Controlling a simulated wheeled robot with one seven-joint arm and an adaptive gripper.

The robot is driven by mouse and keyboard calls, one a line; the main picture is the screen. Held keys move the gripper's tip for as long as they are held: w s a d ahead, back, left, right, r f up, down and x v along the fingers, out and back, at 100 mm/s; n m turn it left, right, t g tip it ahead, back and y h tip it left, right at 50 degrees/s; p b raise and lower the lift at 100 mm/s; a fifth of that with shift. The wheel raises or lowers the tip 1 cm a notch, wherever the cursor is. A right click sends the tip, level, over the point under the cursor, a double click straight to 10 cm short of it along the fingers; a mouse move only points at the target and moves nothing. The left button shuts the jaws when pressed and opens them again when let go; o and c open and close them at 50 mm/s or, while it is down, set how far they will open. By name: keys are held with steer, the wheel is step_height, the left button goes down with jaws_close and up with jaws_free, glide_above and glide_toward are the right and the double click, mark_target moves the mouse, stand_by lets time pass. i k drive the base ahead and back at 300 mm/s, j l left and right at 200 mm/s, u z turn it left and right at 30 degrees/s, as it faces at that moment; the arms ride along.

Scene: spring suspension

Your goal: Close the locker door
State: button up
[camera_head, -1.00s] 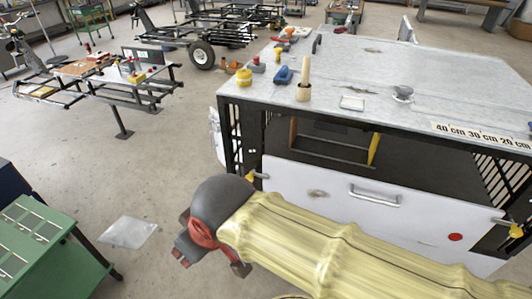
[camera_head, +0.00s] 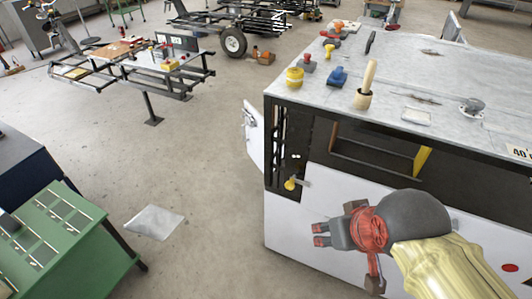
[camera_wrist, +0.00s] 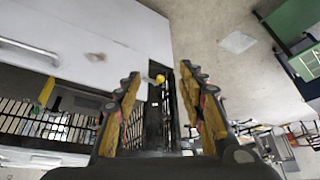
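The locker (camera_head: 420,65) is a grey-topped bench with a dark, partly open front. Its white door panel (camera_head: 290,240) covers the lower front below a dark gap; whether it is hinged at the bottom I cannot tell. In the wrist view the door (camera_wrist: 110,25) fills the upper left, with its metal handle (camera_wrist: 28,48). My arm hides the handle in the head view. My gripper (camera_head: 320,234) is in front of the door's left part, pointing left. In the wrist view its fingers (camera_wrist: 160,75) are apart with nothing between them. Contact with the door cannot be told.
A yellow knob (camera_head: 290,184) sits at the front's left edge. A white side panel (camera_head: 252,138) stands out at the left. A green cabinet (camera_head: 70,240) is at lower left, with a plastic sheet (camera_head: 154,222) on the floor. Open floor lies between cabinet and locker.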

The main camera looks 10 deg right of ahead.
mark_target(254, 132)
steer(key=i+j+u, duration=0.55)
steer(key=i+u, duration=0.25)
steer(key=i+j+u, duration=0.1)
steer(key=i+u, duration=0.35)
steer(key=i+z, duration=0.45)
steer(key=i, duration=0.15)
steer(key=i+j+z, duration=0.15)
steer(key=i+z, duration=0.35)
steer(key=i+l+z, duration=0.15)
steer(key=i+z, duration=0.75)
steer(key=i+j+z, duration=0.2)
steer(key=i+z, duration=0.25)
steer(key=i, duration=0.1)
